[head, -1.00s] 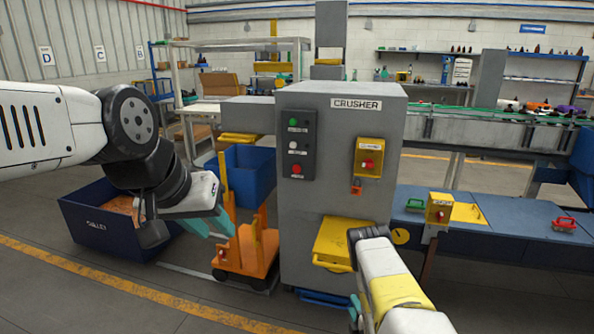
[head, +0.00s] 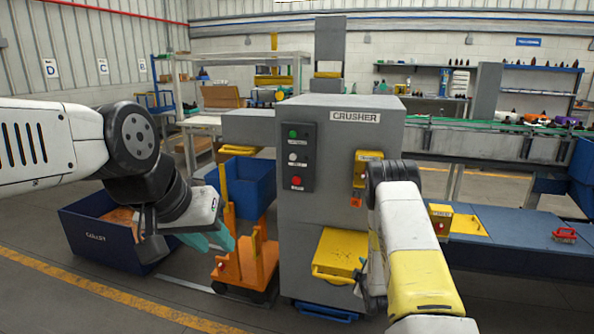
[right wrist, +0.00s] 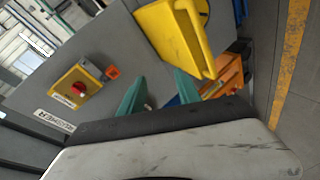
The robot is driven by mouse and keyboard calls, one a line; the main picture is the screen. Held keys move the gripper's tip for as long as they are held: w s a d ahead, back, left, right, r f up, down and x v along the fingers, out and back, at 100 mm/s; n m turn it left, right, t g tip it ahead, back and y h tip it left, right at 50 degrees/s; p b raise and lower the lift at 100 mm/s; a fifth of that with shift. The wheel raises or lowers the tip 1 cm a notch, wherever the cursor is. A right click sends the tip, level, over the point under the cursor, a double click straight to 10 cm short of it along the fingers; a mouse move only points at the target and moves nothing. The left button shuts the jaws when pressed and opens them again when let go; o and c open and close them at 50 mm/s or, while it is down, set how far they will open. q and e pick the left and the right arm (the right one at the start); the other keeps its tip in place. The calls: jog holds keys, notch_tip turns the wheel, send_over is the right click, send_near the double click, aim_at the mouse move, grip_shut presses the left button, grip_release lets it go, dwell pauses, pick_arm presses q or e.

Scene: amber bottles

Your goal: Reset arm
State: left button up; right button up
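My left arm comes in from the left in the head view. Its gripper (head: 214,238) hangs with teal fingers in front of the orange cart; whether they are apart is unclear. My right arm rises from the bottom right, in front of the crusher (head: 340,200). Its gripper is mostly hidden behind the arm in the head view. In the right wrist view the right gripper (right wrist: 158,92) shows two teal fingers apart with nothing held between them. The yellow tray (right wrist: 178,35) of the crusher lies beyond the fingers.
An orange cart (head: 245,262) stands left of the crusher, with a blue bin (head: 250,185) behind it. A dark blue cullet bin (head: 95,240) is on the floor at left. A blue bench (head: 520,235) and conveyor (head: 470,140) extend right. The front left floor is clear.

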notch_tip(320, 180, up, 16)
jog(key=m+g, duration=0.2)
jog(key=m, duration=0.2)
jog(key=s+a+r+m+g, duration=0.1)
jog(key=s+a+r+m, duration=0.1)
jog(key=s+r, duration=0.3)
jog(key=s+a+r+m+g, duration=0.1)
jog(key=s+r+m, duration=0.15)
jog(key=r, duration=0.55)
jog(key=s+a+r+m+g, duration=0.1)
jog(key=s+r, duration=0.2)
jog(key=s, duration=0.7)
jog(key=s+a+r+m+g+y, duration=0.1)
jog(key=s+a+r, duration=0.1)
jog(key=s, duration=0.8)
jog(key=s+a+r+m+g+y, duration=0.1)
jog(key=s+r, duration=0.4)
jog(key=s, duration=0.6)
jog(key=shift+a+m+g, duration=0.3)
jog(key=shift+a+m, duration=0.15)
jog(key=shift+a, duration=0.05)
jog(key=shift+d, duration=0.1)
